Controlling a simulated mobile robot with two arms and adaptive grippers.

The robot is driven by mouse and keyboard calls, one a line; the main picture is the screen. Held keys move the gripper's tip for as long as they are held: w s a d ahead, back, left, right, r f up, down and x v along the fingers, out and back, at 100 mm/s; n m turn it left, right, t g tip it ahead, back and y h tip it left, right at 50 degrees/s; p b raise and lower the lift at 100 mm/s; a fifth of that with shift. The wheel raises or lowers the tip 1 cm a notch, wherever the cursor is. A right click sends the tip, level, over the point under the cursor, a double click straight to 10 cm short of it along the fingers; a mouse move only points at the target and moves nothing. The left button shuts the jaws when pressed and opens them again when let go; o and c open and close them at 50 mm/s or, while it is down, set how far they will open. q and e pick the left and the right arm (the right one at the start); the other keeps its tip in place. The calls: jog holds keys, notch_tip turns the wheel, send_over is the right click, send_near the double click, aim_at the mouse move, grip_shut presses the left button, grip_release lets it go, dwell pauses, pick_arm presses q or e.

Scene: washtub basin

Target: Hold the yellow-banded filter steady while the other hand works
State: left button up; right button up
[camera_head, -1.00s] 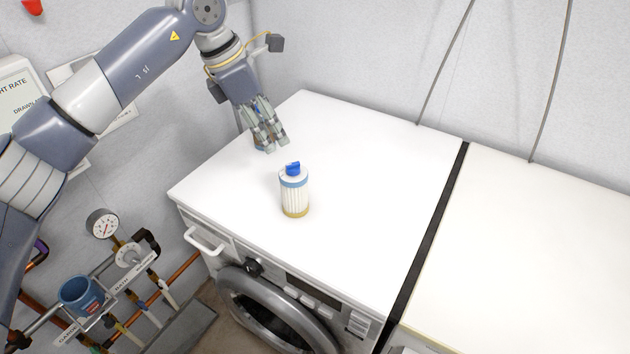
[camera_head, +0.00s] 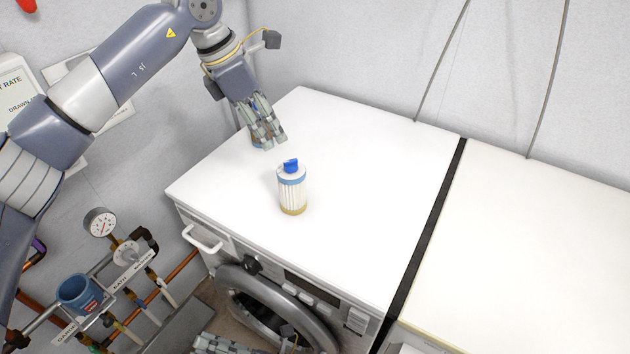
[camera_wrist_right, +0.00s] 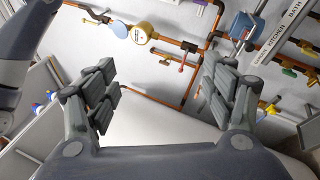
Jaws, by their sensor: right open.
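The filter (camera_head: 292,190) stands upright on the white top of a washing machine (camera_head: 345,160). It is white and ribbed, with a blue cap, a blue band near its top and a yellow band at its base. My left gripper (camera_head: 268,142) points down beyond it and to its left, apart from it. A small brown and blue patch shows behind the left fingers; I cannot tell what it is or whether they hold it. My right gripper (camera_wrist_right: 162,82) is open and empty in the right wrist view; part of it shows low in front of the machine in the head view.
A gauge (camera_head: 100,222), copper pipes and a blue cup-shaped part (camera_head: 78,292) are at the left wall. A second white top (camera_head: 520,250) lies to the right, past a dark gap. The machine top right of the filter is clear.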

jog(key=s+d+r+n+g+y, duration=0.1)
jog(key=s+r+n+g, duration=0.2)
jog(key=r+n+g, duration=0.55)
jog(key=s+d+r+n+g, duration=0.1)
jog(key=s+r+n+g, duration=0.3)
jog(key=r+n+g, duration=0.4)
jog(key=w+d+r+m+t+h, duration=0.1)
jog(key=w+d+r+m+h, duration=0.1)
jog(key=w+d+m+h, duration=0.45)
jog(key=w+d+r+m+t+h, duration=0.1)
jog(key=d+r+m+t+h, duration=0.15)
jog(key=d, duration=0.75)
jog(key=t+h, duration=0.1)
jog(key=t, duration=2)
send_over(292, 191)
jog(key=s+d, duration=0.3)
jog(key=d, duration=0.1)
notch_tip(292, 191, down, 3)
jog(key=shift+w+d+f+h, duration=0.25)
jog(key=shift+d+f+h, duration=0.1)
jog(key=shift+f, duration=0.35)
notch_tip(292, 191, down, 8)
jog(key=shift+r, duration=0.1)
jog(key=x, duration=0.7)
jog(key=shift+w+a+r, duration=0.15)
jog(key=shift+w, duration=0.05)
